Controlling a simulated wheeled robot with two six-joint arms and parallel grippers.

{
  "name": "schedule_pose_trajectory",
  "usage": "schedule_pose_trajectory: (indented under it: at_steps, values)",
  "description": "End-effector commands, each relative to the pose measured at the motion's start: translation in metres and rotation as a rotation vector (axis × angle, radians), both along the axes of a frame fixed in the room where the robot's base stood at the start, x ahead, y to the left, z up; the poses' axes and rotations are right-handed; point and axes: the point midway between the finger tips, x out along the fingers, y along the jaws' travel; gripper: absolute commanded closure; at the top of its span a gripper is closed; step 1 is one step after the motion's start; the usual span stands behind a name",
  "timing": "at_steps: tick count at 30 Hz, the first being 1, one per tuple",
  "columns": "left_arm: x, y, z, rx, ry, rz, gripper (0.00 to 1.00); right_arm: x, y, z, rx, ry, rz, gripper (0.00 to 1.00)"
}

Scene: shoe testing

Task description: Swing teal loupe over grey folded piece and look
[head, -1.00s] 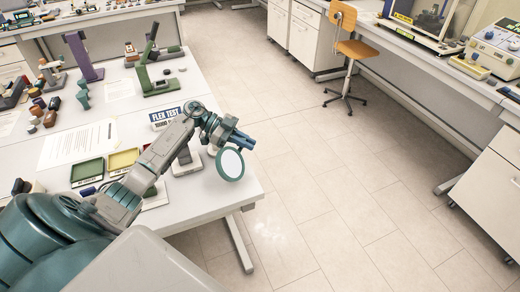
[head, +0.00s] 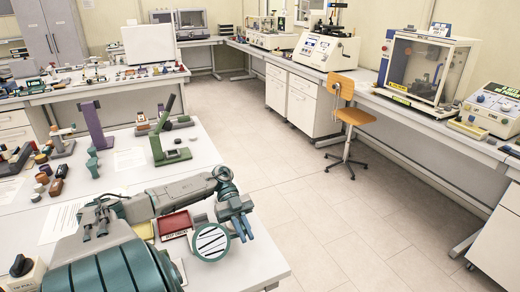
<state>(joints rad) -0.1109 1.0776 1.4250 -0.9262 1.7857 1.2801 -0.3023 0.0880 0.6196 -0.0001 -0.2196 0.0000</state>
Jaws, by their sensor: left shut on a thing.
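The teal loupe (head: 211,242) is a round lens in a teal ring, over the right front part of the near table in the head view. Its lens shows a white field with dark slanted lines. My left gripper (head: 242,229) is at the ring's right side, its blue fingers shut on the loupe's holding part, which is mostly hidden. I cannot make out the grey folded piece directly; what lies under the lens is only seen through it. My right gripper is not in view.
A red tray (head: 174,224) with a label lies just left of the loupe, with a yellow tray (head: 143,231) partly hidden beside it. A green stand (head: 166,145) and a purple stand (head: 95,125) are farther back.

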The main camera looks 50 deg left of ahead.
Motion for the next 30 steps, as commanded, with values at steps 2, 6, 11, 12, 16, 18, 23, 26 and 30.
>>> schedule_pose_trajectory:
  at_steps: [2, 6, 11, 12, 16, 18, 23, 26, 30]
  values:
    - [-0.005, 0.004, -0.002, 0.003, 0.001, -0.021, 1.00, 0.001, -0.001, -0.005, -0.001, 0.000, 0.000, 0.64]
    - [-0.011, 0.007, -0.001, 0.004, -0.001, -0.047, 1.00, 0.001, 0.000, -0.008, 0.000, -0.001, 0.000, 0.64]
    - [-0.013, 0.008, 0.000, 0.003, -0.001, -0.059, 1.00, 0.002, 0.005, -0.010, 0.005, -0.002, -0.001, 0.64]
    - [-0.014, 0.008, 0.000, 0.003, -0.001, -0.060, 1.00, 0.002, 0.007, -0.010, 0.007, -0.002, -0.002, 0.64]
    - [-0.014, 0.008, 0.001, 0.002, 0.000, -0.061, 1.00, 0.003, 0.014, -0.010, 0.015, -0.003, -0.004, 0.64]
    - [-0.014, 0.008, 0.000, 0.002, 0.000, -0.061, 1.00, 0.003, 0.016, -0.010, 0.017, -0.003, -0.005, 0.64]
    - [-0.014, 0.008, 0.000, 0.002, 0.000, -0.061, 0.77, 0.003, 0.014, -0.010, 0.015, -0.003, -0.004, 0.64]
    - [-0.014, 0.008, 0.000, 0.002, 0.000, -0.061, 0.67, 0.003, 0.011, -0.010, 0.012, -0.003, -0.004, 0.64]
    - [-0.013, 0.008, 0.000, 0.001, 0.000, -0.060, 0.67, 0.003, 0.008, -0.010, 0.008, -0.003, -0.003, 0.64]
